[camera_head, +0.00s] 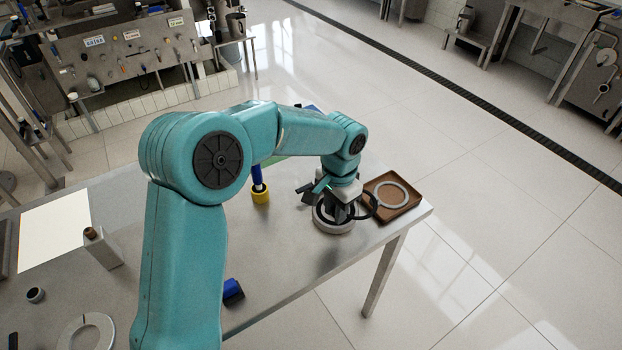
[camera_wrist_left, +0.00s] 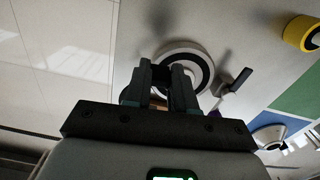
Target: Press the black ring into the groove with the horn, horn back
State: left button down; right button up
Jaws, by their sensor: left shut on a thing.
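My left gripper (camera_head: 338,212) is shut over a pale round disc (camera_head: 333,228) near the table's right end. A dark curved piece, seemingly the black ring (camera_head: 374,206), juts out to the right of the fingers. I cannot tell whether the held piece touches the disc. I cannot identify the horn for sure. My right gripper is not in view.
A brown tray (camera_head: 412,204) with a grey ring (camera_head: 402,193) stands right of the disc. A blue-handled tool with a yellow base (camera_head: 261,196) stands to the left. A small dark block (camera_wrist_left: 235,81) is beside the disc. The table's front edge is close.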

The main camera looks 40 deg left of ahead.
pick_arm(q)
jog(key=a+r+m, duration=0.1)
jog(key=a+r, duration=0.1)
jog(key=a, duration=0.4)
jog(key=shift+p, duration=0.4)
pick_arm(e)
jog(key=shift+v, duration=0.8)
pick_arm(q)
jog(key=shift+s, duration=0.1)
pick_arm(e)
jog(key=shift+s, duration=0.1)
pick_arm(q)
notch_tip(320, 180, down, 4)
jog(key=b, duration=0.3)
jog(key=shift+f, duration=0.1)
jog(key=shift+f+b, duration=0.6)
jog(key=shift+f, duration=0.1)
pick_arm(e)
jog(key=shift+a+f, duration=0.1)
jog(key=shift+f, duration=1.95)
pick_arm(q)
jog(key=shift+f+b, duration=0.7)
jog(key=shift+f, duration=0.3)
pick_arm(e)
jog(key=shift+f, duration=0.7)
